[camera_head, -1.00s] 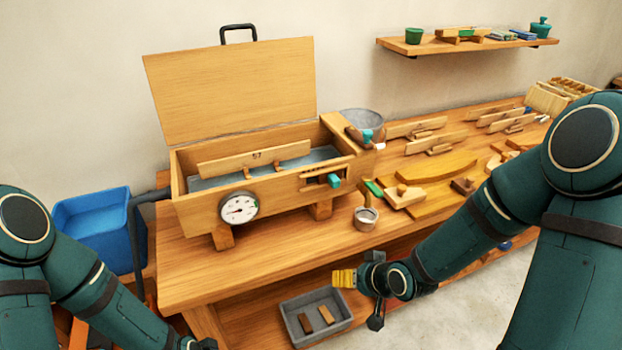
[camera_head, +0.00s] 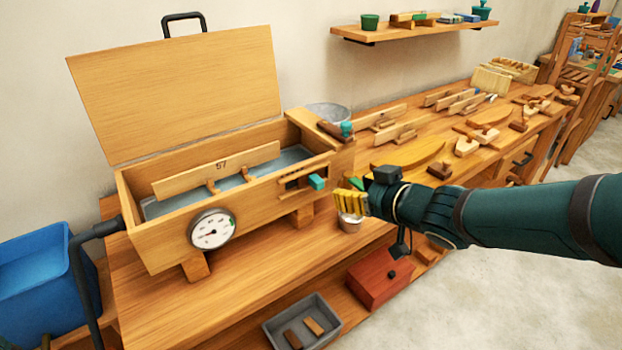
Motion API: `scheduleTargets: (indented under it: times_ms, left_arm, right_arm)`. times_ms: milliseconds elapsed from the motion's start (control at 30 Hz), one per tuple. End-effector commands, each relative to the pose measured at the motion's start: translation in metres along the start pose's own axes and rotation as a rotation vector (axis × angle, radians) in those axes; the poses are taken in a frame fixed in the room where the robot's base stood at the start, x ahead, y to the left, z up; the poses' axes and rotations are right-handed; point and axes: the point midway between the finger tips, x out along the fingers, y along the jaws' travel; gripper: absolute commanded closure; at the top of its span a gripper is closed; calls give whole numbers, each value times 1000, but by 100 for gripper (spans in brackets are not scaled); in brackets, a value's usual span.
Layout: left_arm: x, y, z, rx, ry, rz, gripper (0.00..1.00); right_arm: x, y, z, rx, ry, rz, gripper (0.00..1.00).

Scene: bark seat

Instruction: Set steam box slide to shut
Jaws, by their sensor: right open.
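The steam box (camera_head: 160,255) is a wooden box on the bench with its lid (camera_head: 180,95) standing open. The slide, with a teal knob (camera_head: 316,182), is in a slot at the right of the front face; the knob is at the slot's right end. My right gripper (camera_head: 347,200), with yellow fingers, is open and empty, just right of and slightly below the knob, apart from it. My left gripper is out of view.
A small metal cup (camera_head: 349,222) stands on the bench behind my right gripper. A metal bucket (camera_head: 328,115) stands behind the box's right end. Wooden parts (camera_head: 410,152) crowd the bench to the right. A grey tray (camera_head: 302,322) and red box (camera_head: 380,280) are below.

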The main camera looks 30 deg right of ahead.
Motion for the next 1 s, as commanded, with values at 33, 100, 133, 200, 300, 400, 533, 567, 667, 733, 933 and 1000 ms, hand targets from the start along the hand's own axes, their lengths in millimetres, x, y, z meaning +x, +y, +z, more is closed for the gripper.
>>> scheduleTargets:
  times_ms: [33, 100, 133, 200, 300, 400, 533, 567, 667, 733, 933, 1000]
  left_arm:
    - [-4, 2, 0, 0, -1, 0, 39]
    - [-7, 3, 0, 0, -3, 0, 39]
    - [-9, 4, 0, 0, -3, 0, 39]
    - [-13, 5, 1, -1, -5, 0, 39]
    - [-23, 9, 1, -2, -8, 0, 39]
    - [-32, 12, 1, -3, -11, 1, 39]
    - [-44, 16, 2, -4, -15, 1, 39]
    - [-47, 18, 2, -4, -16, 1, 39]
    - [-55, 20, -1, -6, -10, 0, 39]
    - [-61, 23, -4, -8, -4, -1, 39]
    - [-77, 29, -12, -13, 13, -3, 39]
    - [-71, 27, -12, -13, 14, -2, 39]
  right_arm:
    - [4, 0, -1, 3, -5, -2, 47]
    - [10, 0, -1, 3, -6, -2, 47]
    - [13, 0, -1, 4, -6, -2, 47]
    - [20, 0, -1, 5, -6, 0, 47]
    - [28, 0, -3, 7, -6, -5, 47]
    - [36, 0, -3, 5, -5, -7, 47]
    - [46, 0, -3, 6, -5, -3, 47]
    - [48, 0, -2, 6, -5, -1, 47]
    - [56, 0, -3, 5, -3, -4, 47]
    - [62, 0, -3, 6, -4, -5, 47]
    - [77, 0, -2, 5, -4, 0, 47]
    - [92, 0, 1, 2, -1, -1, 47]
